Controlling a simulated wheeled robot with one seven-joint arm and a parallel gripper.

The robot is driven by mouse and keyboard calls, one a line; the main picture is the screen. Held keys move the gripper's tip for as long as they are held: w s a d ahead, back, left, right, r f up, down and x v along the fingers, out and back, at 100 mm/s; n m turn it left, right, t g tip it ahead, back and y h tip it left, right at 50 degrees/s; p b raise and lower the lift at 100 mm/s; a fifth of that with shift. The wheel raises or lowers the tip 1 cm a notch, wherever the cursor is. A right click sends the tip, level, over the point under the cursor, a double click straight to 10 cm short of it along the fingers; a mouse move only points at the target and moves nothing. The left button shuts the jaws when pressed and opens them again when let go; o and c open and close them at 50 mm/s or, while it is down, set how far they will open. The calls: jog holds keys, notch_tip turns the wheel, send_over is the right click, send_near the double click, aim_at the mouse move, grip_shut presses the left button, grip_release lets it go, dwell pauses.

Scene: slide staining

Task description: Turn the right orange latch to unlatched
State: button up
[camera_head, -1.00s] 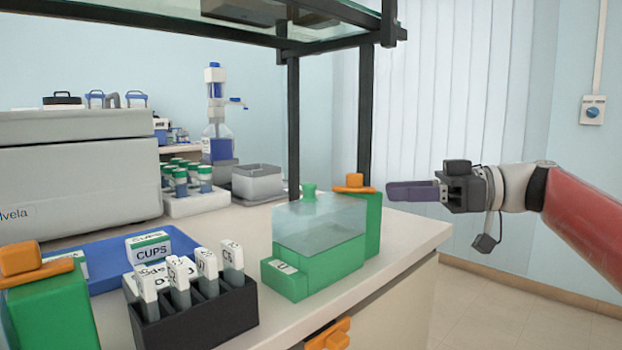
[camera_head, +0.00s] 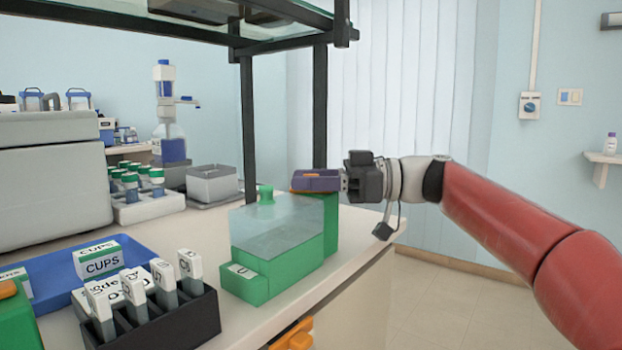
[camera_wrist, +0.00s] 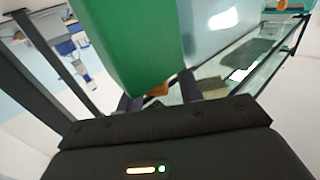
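The right orange latch (camera_head: 298,191) sits on top of the green post (camera_head: 331,225) at the counter's right end, mostly hidden behind my purple fingers in the head view. In the wrist view a small part of the latch (camera_wrist: 158,90) shows beside the green post (camera_wrist: 125,45), between my two dark fingertips. My gripper (camera_head: 316,181) is level with the top of the post, reaching in from the right. Its fingers (camera_wrist: 160,96) stand apart, one on each side of the latch. I cannot tell whether they touch it.
A green box with a clear cover (camera_head: 275,240) stands beside the post. A black rack (camera_head: 190,320) of labelled slides, a blue tray (camera_head: 55,280) and another orange latch (camera_head: 7,289) are left. A dark shelf post (camera_head: 320,110) rises behind. An orange part (camera_head: 294,337) is below the counter edge.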

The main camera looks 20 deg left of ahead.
jog(key=shift+c, duration=0.3)
grip_shut()
